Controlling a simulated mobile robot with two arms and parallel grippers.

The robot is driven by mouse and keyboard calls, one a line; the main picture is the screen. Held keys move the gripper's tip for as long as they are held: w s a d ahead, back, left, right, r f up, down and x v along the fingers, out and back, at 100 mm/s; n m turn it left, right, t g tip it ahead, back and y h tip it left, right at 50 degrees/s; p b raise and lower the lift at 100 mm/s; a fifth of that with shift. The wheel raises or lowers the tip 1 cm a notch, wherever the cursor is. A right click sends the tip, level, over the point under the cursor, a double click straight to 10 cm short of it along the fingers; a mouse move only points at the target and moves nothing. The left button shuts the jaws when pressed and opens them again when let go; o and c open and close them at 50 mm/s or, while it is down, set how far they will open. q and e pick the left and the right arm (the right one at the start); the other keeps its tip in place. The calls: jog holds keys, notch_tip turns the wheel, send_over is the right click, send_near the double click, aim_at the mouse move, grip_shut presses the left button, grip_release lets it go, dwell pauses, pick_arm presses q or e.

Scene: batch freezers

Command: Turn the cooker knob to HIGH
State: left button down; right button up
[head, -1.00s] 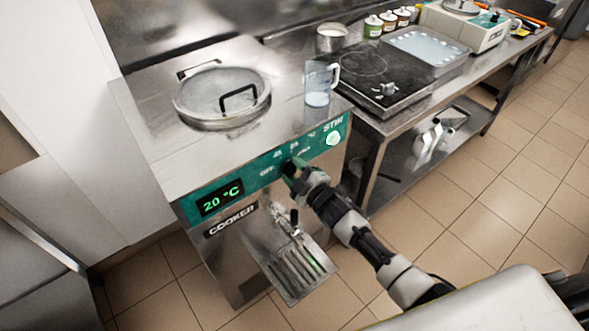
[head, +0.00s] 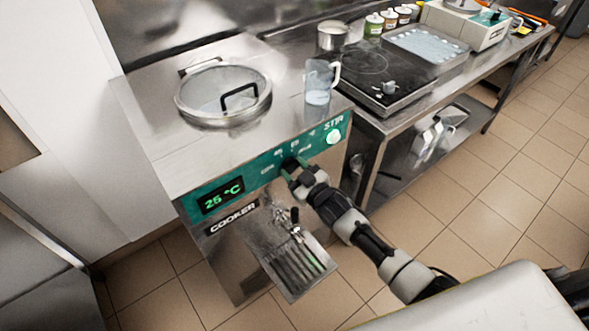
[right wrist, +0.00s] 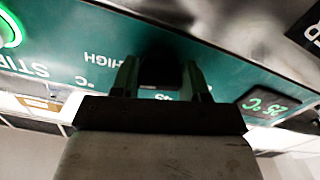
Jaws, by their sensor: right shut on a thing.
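The cooker (head: 262,238) is a steel cabinet with a green front panel. Its dark knob (right wrist: 160,72) sits on that panel, between the fingers of my right gripper in the right wrist view. My right gripper (head: 291,168) is shut on the knob, which it mostly hides in the head view. It also shows in the right wrist view (right wrist: 160,82). The HIGH mark (right wrist: 100,58) is on the panel beside the gripper. The knob's pointer is too dark to read. The display (head: 221,195) reads about 25 °C. My left gripper is not in view.
A lit STIR button (head: 333,136) is near the panel's right end. A lidded pot opening (head: 222,92) and a clear jug (head: 319,84) are on top. A spout (head: 290,222) and drip tray (head: 291,270) project below the panel. The tiled floor at right is clear.

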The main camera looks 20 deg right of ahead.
jog(key=shift+f, duration=0.1)
dwell(0.3)
jog(key=o, duration=0.9)
jog(key=b+v, duration=0.1)
jog(key=v, duration=1)
jog(key=s+d+f+m+g+h, duration=0.2)
jog(key=s+f+g, duration=0.3)
jog(key=f, duration=0.8)
jog(key=s+d+f+m+g+h, duration=0.1)
jog(key=s+d+f+g+h, duration=0.15)
jog(key=s+f, duration=0.75)
jog(key=s+f+g, duration=0.2)
jog(key=s+f, duration=0.4)
jog(key=s, duration=0.3)
jog(key=s+a+f+m+g+h, duration=0.1)
jog(key=s+f+g, duration=0.2)
jog(key=s+f, duration=0.2)
jog(key=s+f+g, duration=0.3)
jog(key=s+f, duration=0.3)
jog(key=s, duration=0.6)
jog(key=shift+s+a+f+m+g+h, duration=0.25)
jog(key=shift+s+a+f+m+h, duration=0.05)
jog(key=shift+a+h, duration=0.1)
